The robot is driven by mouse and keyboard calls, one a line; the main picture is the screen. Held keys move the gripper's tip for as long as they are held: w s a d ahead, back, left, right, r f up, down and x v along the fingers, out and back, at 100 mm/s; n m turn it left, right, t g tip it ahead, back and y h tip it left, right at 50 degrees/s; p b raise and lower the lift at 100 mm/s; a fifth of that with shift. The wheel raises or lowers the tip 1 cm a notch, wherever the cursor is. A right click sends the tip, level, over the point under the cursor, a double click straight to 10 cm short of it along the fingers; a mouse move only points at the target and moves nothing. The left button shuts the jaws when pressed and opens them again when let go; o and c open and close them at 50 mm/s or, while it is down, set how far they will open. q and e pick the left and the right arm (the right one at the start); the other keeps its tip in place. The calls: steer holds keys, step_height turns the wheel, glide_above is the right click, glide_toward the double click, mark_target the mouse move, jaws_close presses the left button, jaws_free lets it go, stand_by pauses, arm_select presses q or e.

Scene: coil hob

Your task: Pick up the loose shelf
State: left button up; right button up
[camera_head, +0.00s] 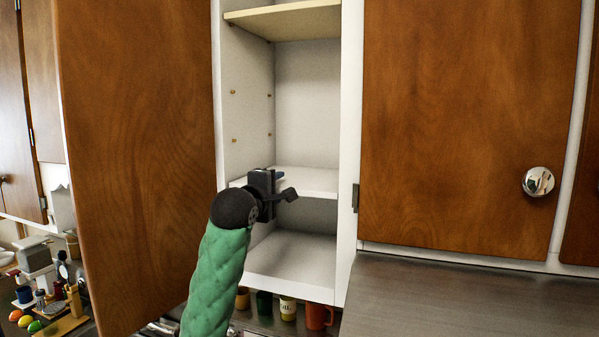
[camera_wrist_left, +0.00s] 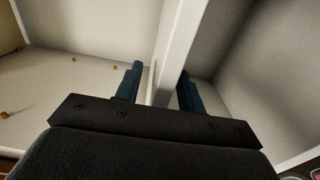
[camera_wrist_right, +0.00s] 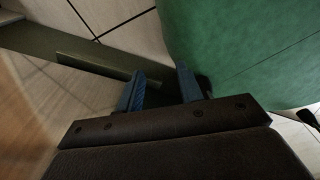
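The open cabinet holds a white middle shelf (camera_head: 313,181) and a pale wood-edged upper shelf (camera_head: 288,19); I cannot tell for certain which one is loose. My left gripper (camera_head: 279,180) is at the front edge of the white shelf. In the left wrist view the white shelf (camera_wrist_left: 180,52) runs between the two blue fingers of my left gripper (camera_wrist_left: 158,88). The fingers are apart, with a visible gap on the left side, so it is open around the shelf edge. My right gripper (camera_wrist_right: 160,88) is open and empty, showing only in the right wrist view.
The open wooden door (camera_head: 140,150) stands left of the cabinet, close to my left arm. A closed door (camera_head: 465,120) with a round knob (camera_head: 537,181) is at right. Peg holes or pins dot the cabinet's side wall. Mugs (camera_head: 318,315) stand below the cabinet.

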arm_select(q)
steer(key=shift+p+x, duration=0.4)
steer(key=shift+x, duration=0.75)
jaws_close()
